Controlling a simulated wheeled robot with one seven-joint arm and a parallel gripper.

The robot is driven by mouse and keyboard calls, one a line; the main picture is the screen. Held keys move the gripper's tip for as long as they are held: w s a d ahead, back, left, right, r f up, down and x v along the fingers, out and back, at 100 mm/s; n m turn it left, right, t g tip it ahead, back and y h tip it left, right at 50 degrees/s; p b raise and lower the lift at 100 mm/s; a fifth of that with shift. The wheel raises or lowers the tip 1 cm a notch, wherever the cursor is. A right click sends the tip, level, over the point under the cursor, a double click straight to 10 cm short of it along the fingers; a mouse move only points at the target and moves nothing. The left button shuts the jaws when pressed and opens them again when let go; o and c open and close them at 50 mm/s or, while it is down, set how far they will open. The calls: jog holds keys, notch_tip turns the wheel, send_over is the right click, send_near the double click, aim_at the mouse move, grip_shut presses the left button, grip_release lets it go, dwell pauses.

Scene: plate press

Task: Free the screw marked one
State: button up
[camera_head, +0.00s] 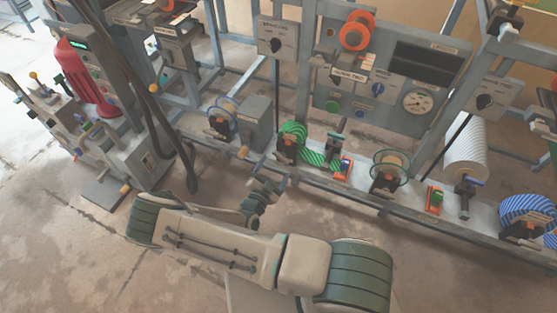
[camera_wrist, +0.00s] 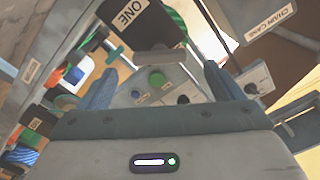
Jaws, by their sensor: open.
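A dark block with a white label reading ONE (camera_wrist: 136,24) shows at the top of the wrist view, ahead of my gripper and roughly between its fingers. I cannot make out the screw's own shape there, nor tell which part in the head view it is. My gripper (camera_wrist: 158,72) has its two blue-grey fingers wide apart, with nothing between them. In the head view my gripper (camera_head: 264,188) is in front of the machine's lower rail, below the green striped roll (camera_head: 293,139). It appears apart from the machine parts.
The lower rail (camera_head: 350,190) carries a grey box (camera_head: 256,122), spools, orange clamps and a white roller (camera_head: 465,150). A panel with a gauge (camera_head: 419,102) stands behind. A red cylinder (camera_head: 85,75) and hanging dark hoses are left.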

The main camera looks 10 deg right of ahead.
jog(key=v, duration=0.7)
jog(key=shift+s, duration=0.15)
jog(key=shift+a+r, duration=0.1)
jog(key=shift+r, duration=0.05)
